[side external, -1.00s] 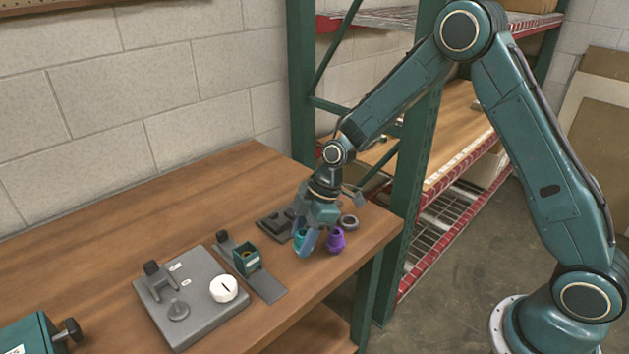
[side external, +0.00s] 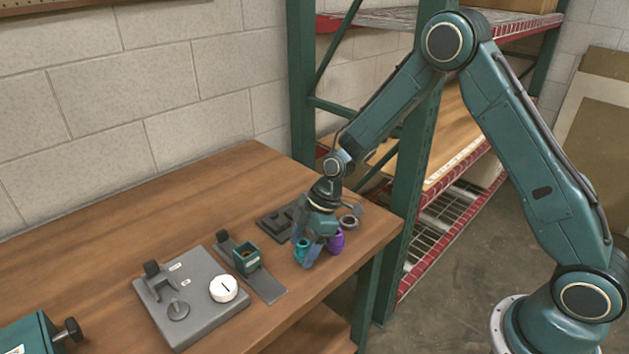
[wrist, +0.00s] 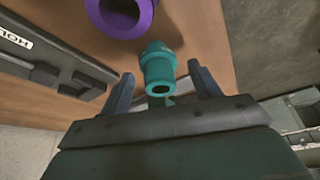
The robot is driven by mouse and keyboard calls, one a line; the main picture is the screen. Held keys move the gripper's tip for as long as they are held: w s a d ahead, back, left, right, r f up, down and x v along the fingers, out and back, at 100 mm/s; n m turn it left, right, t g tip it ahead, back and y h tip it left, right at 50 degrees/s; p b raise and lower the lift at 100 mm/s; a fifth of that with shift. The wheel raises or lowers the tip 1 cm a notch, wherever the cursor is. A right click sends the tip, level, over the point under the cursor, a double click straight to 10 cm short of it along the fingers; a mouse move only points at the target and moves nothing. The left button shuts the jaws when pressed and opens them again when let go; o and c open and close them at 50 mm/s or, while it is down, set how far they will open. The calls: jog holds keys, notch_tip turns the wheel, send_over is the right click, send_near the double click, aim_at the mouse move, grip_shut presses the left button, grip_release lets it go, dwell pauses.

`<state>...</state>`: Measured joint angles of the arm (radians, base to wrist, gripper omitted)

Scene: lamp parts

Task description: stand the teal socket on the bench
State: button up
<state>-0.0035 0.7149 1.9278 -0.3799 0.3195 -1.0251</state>
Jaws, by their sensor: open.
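The teal socket (side external: 301,251) is on the bench near its right end, partly hidden by my gripper in the side view. In the wrist view the teal socket (wrist: 158,66) shows an open end facing my gripper. My gripper (side external: 309,256) is low over the bench beside it. In the wrist view my gripper (wrist: 163,85) is open, with one finger on either side of the socket's near end and a gap to each. I cannot tell how far the socket reaches between the fingers.
A dark holder (side external: 272,224) lies behind left. A green box on a grey strip (side external: 247,260) and a grey plate with a white knob (side external: 190,305) are further left.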

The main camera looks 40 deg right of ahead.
jog(key=shift+r, duration=0.1)
jog(key=v, duration=1.2)
jog(key=shift+s+d, duration=0.1)
dwell(0.5)
jog(key=s+d+r+m+t+h, duration=0.2)
jog(key=s+r+m, duration=0.5)
jog(key=s+r, duration=0.6)
jog(key=s+d+r+m+t+h, duration=0.2)
jog(key=s+m, duration=0.4)
jog(key=s, duration=0.8)
jog(key=shift+d+r+m, duration=0.25)
jog(key=shift+d+m, duration=0.05)
jog(key=shift+d, duration=0.3)
